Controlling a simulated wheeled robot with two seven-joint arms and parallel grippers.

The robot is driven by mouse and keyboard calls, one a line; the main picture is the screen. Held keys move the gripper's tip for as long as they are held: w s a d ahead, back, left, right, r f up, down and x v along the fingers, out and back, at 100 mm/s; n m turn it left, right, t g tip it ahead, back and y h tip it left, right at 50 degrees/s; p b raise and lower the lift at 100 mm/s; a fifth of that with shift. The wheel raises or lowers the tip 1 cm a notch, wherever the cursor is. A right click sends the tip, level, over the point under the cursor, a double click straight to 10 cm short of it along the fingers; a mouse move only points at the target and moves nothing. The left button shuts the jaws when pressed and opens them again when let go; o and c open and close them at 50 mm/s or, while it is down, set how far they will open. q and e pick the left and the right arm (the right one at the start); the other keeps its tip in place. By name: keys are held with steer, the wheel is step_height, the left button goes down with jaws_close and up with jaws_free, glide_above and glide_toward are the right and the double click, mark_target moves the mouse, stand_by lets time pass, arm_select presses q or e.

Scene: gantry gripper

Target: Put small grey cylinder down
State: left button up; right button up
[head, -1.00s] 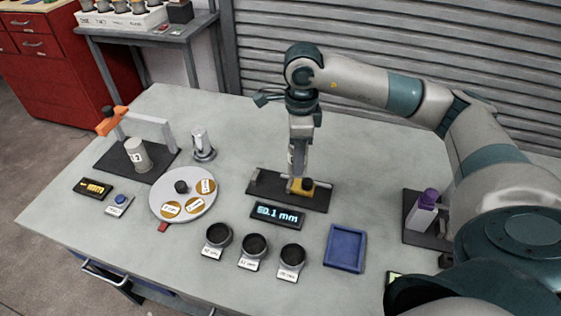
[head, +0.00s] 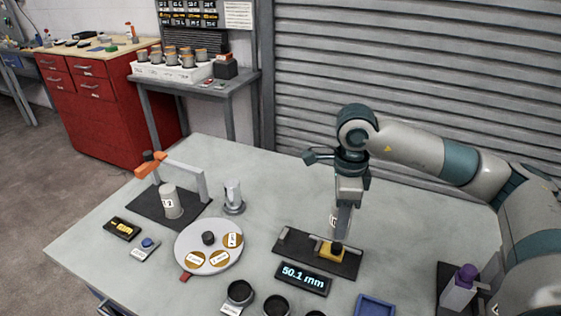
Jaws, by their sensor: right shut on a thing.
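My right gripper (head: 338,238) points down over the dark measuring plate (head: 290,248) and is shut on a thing. A pale, labelled grey surface (head: 333,221) shows beside its fingers; it looks like part of a small grey cylinder, mostly hidden by the gripper. I cannot tell whether its bottom touches the plate. A yellow block (head: 328,250) with a black knob sits on the plate by the fingertips. The display (head: 303,278) in front reads 50.1 mm. A larger labelled grey cylinder (head: 170,202) stands under the orange-topped gantry (head: 201,184). My left gripper is out of view.
A round grey turntable (head: 190,240) with labelled gold discs lies left of the plate. A silver cylinder on a base (head: 234,198) stands behind it. Dark round cups (head: 240,291) and a blue tray (head: 375,308) are in front. A purple-capped bottle (head: 460,288) stands at right.

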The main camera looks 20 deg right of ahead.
steer(key=s+a+f+n, duration=0.2)
steer(key=a+n, duration=1.2)
steer(key=n, duration=1)
steer(key=shift+s+a, duration=0.15)
steer(key=shift+s, duration=0.35)
steer(key=shift+f, duration=0.1)
